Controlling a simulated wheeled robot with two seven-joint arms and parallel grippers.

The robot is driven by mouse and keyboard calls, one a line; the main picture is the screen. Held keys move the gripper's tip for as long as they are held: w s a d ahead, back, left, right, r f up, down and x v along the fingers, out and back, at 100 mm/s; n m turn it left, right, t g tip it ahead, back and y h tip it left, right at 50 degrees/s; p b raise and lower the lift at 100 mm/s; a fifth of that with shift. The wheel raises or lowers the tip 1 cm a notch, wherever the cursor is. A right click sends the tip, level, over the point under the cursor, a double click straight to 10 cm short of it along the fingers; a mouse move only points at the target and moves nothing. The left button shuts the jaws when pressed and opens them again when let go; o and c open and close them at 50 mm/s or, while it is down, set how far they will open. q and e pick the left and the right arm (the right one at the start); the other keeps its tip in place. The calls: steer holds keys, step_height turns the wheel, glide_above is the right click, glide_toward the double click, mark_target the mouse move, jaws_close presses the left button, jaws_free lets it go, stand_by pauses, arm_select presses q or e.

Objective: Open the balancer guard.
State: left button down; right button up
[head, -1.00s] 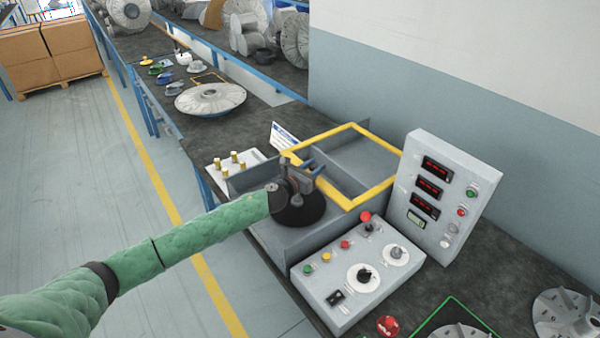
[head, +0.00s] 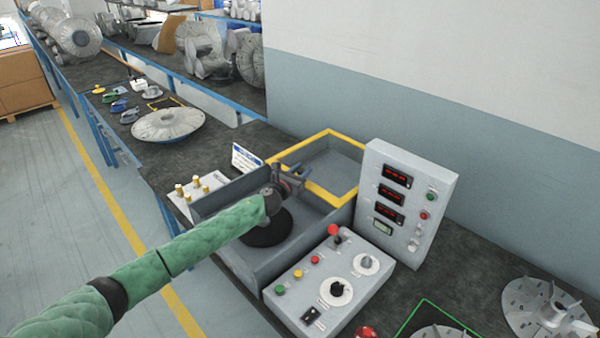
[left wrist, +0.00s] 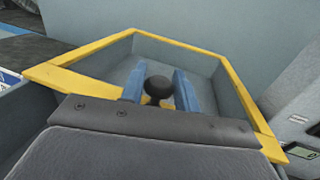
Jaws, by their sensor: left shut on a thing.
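The balancer guard, a cover with a yellow frame (head: 350,197), lies over the back part of the grey balancer housing (head: 241,268). In the left wrist view its yellow frame (left wrist: 234,80) surrounds a grey recess. My left gripper (head: 290,180) is at the guard's front edge, its blue fingers shut on a black ball knob (left wrist: 158,85), one finger on each side. The front of the housing is uncovered, showing a black round disc (head: 268,230) under my wrist, partly hidden by it. My right gripper is not in view.
A rack with brass-topped pegs (head: 207,186) and a small sign (head: 246,160) are at the left.

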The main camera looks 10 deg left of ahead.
arm_select(q)
steer(key=c, duration=1.1)
jaws_free()
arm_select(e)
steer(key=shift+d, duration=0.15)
arm_select(q)
steer(key=shift+o, duration=0.2)
steer(key=shift+s+a, duration=0.25)
steer(key=shift+s, duration=0.15)
steer(key=b+v, duration=0.2)
steer(key=v, duration=0.3)
steer(key=shift+s+a+f, duration=0.1)
steer(key=shift+s+a, duration=0.05)
steer(key=shift+s, duration=0.1)
steer(key=shift+s+a, duration=0.25)
steer(key=shift+s, duration=0.4)
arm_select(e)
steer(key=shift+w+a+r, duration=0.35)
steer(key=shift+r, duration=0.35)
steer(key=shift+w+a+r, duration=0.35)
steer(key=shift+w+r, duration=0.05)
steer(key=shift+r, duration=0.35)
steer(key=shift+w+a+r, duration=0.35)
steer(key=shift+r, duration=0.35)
